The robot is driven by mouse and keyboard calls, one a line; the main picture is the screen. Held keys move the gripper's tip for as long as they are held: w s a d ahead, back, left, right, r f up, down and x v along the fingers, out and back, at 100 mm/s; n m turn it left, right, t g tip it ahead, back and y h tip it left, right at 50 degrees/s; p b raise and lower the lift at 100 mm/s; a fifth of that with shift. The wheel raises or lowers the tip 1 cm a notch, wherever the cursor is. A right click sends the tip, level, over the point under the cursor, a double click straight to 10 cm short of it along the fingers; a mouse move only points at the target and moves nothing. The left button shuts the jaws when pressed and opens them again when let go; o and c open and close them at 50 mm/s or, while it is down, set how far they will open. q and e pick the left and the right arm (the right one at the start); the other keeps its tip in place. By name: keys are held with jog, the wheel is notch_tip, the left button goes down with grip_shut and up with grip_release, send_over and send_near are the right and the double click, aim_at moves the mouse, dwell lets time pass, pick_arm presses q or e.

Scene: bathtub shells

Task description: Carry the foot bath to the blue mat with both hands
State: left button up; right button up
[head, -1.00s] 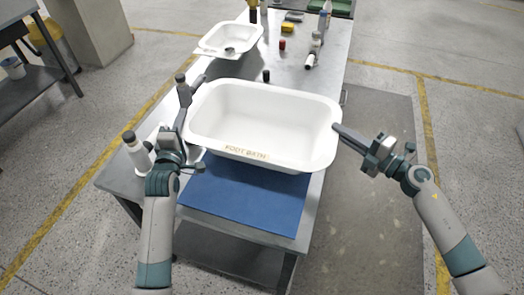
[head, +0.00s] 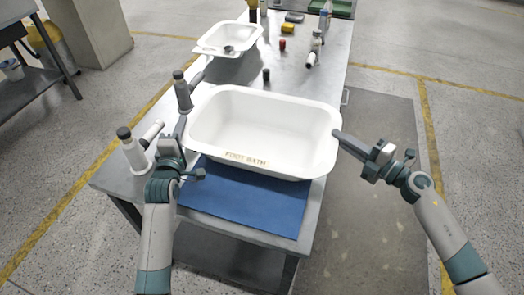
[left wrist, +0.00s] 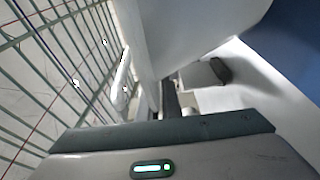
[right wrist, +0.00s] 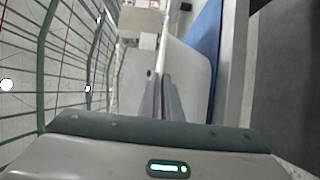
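The white foot bath (head: 265,125) is a deep tub with "FOOT BATH" on its near side. In the head view it is level, above the back part of the blue mat (head: 245,205). The front of the mat is bare; the bath hides its back. I cannot tell whether the bath's bottom touches anything. My left gripper (head: 184,128) is at its left rim and seems shut on it; the bath partly hides the fingers. My right gripper (head: 338,136) is at the right rim, its fingers close together on it, as the right wrist view (right wrist: 163,95) shows.
A small black item (head: 266,75) stands behind the bath. A smaller white basin (head: 228,38) and several items lie farther back on the table (head: 330,85).

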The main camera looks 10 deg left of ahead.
pick_arm(q)
jog(key=o, duration=0.4)
jog(key=shift+d, duration=0.15)
pick_arm(e)
jog(key=o, duration=0.4)
jog(key=shift+s+a, duration=0.1)
jog(key=shift+a, duration=0.1)
pick_arm(q)
jog(key=shift+r, duration=0.1)
pick_arm(e)
jog(key=shift+d, duration=0.1)
pick_arm(q)
jog(key=s+d, duration=0.1)
jog(key=s, duration=1.1)
pick_arm(e)
jog(key=shift+d, duration=0.1)
jog(key=shift+d, duration=0.1)
jog(key=v, duration=1.1)
jog(key=shift+s+d, duration=0.25)
jog(key=shift+d, duration=0.05)
pick_arm(q)
jog(key=shift+s, duration=0.1)
pick_arm(e)
jog(key=shift+s, duration=0.1)
